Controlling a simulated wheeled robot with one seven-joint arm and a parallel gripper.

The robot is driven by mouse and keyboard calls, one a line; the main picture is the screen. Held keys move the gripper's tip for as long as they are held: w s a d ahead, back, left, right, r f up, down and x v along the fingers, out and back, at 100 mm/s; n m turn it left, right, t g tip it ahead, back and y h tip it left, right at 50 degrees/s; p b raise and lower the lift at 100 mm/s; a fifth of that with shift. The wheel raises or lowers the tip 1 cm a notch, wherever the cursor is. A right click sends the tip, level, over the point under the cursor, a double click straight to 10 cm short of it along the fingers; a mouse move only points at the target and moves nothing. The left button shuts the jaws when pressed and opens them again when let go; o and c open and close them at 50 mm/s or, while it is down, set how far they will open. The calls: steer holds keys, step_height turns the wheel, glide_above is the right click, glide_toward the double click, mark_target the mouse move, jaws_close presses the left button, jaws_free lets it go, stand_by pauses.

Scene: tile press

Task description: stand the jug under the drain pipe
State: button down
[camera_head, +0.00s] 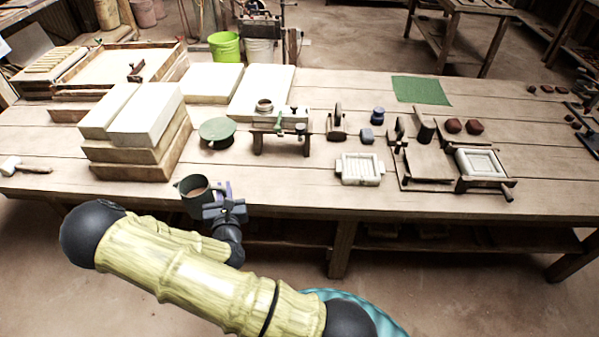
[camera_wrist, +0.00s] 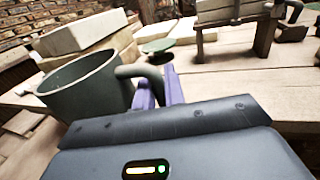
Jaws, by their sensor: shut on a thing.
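The jug (camera_head: 194,203) is dark green with a loop handle. It is upright in the head view, near the table's front edge, and its open mouth fills the left of the wrist view (camera_wrist: 78,92). My gripper (camera_head: 224,194) is shut on the jug's handle; its purple fingers (camera_wrist: 160,88) close around the handle in the wrist view. A small wooden stand (camera_head: 257,142) with a pale block and a green pipe-like fitting (camera_head: 280,124) stands behind and right of the jug. This fitting appears to be the drain pipe; its outlet is too small to make out.
Stacked boards with white slabs (camera_head: 140,150) rise left of the jug. Table planks before the stand are clear.

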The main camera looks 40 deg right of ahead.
steer(key=s+d+m+g+h+b, duration=0.5)
steer(key=s+d+m+g+h, duration=0.4)
steer(key=s+g+h, duration=0.15)
steer(key=s+a+f+m+g+b, duration=0.1)
steer(key=s+f+m+g, duration=0.1)
steer(key=s+m+g, duration=0.3)
steer(key=s+a+f+m+g+y+b, duration=0.1)
steer(key=s+a+f+m+g+b, duration=0.1)
steer(key=s+m+g, duration=0.3)
steer(key=s+f+g, duration=0.1)
steer(key=s+g, duration=0.3)
steer(key=s, duration=0.2)
steer(key=shift+s+f+b, duration=0.25)
steer(key=shift+b, duration=0.05)
steer(key=shift+y, duration=0.25)
